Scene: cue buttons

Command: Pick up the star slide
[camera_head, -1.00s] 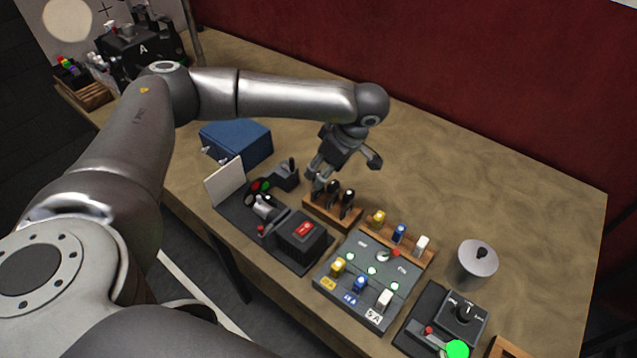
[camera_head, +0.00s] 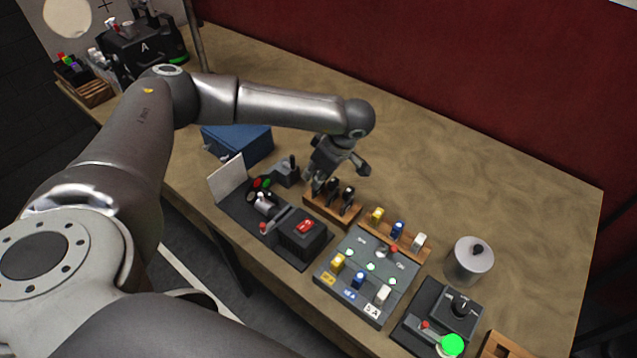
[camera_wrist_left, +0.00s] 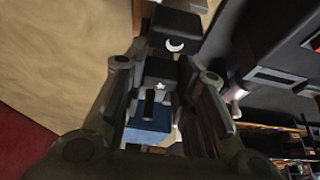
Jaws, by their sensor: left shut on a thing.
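The star slide (camera_wrist_left: 158,80), a dark block with a small pale star, sits between the fingers of my left gripper (camera_wrist_left: 162,100) in the left wrist view. The gripper is shut on it. A slide with a white moon (camera_wrist_left: 172,38) stands just beyond it. In the head view my left gripper (camera_head: 319,184) points down at the left end of a small wooden rack (camera_head: 322,212) with dark slides (camera_head: 347,197). The fingers partly hide the star slide there, and I cannot tell whether it is clear of the rack. My right gripper is not in view.
A dark device with a red switch (camera_head: 304,228) stands left of and in front of the rack. A grey panel (camera_head: 384,282) with coloured pegs is to the right. A blue box (camera_head: 240,145) stands behind left. The table (camera_head: 480,180) is bare at the back right.

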